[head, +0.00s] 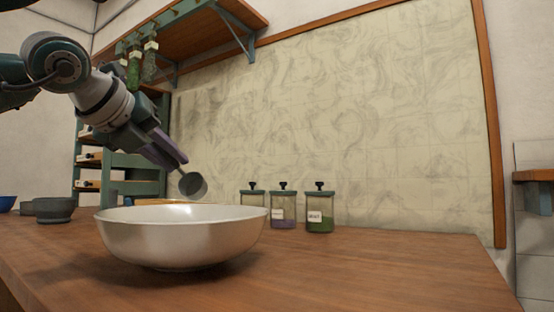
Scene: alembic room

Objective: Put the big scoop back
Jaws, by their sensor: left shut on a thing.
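My left gripper (178,160) comes in from the upper left and points down to the right. It is shut on the handle of a grey metal scoop (194,185). The scoop's round cup hangs just above the back rim of a large white bowl (180,240), seemingly behind it. Most of the scoop's handle is hidden by the fingers. My right gripper is not in view.
Three labelled jars (319,209) with dark knobs stand on the wooden counter (390,270) behind the bowl. Dark grey bowls (55,209) and a blue bowl (6,203) are at the left. A shelf (190,35) with hanging bunches is above. The counter's right side is clear.

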